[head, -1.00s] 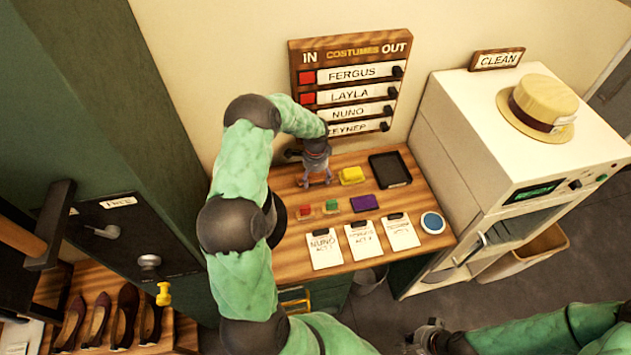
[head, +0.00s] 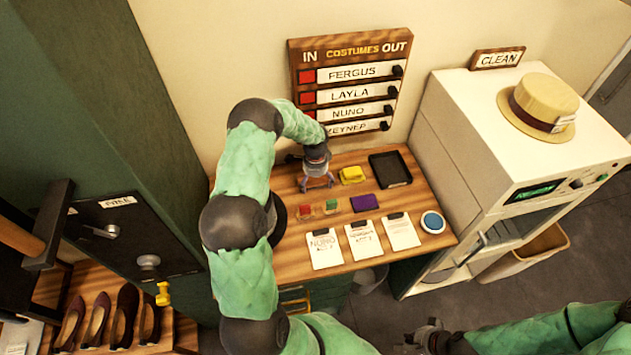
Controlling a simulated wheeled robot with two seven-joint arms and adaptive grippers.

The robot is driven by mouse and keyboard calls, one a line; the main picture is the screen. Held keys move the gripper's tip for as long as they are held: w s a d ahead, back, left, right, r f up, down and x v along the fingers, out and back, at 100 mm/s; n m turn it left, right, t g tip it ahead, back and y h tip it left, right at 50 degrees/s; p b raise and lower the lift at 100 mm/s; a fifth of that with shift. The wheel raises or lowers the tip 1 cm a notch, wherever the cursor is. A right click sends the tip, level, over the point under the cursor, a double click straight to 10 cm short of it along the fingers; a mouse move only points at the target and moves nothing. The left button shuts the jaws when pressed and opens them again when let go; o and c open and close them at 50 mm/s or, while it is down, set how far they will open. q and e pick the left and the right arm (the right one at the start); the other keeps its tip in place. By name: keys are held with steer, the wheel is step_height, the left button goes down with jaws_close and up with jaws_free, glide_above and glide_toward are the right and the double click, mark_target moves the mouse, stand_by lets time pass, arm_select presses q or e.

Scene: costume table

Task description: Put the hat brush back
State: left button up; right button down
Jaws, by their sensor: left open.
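I cannot pick out the hat brush with certainty. My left gripper (head: 317,184) points down over the back left of the wooden table (head: 290,262), fingers apart, with nothing visible between them. A small dark shape (head: 292,158) shows just left of its wrist; I cannot tell what it is. A yellow object (head: 352,175) lies just right of the gripper, apart from it. An empty-looking black tray (head: 390,169) lies at the back right of the table. My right gripper (head: 425,338) is low in the picture, away from the table; its fingers are unclear.
Red (head: 305,212) and green (head: 331,206) blocks, a purple item (head: 365,203), several labelled cards (head: 362,240) and a round blue-topped item (head: 432,222) lie on the table. A white cabinet (head: 440,150) with a straw hat (head: 540,100) stands right. A costumes board (head: 350,48) is behind.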

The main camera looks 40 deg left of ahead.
mark_target(315, 180)
arm_select(q)
steer(key=shift+r, duration=0.1)
step_height(315, 180, up, 12)
steer(key=shift+p, duration=0.4)
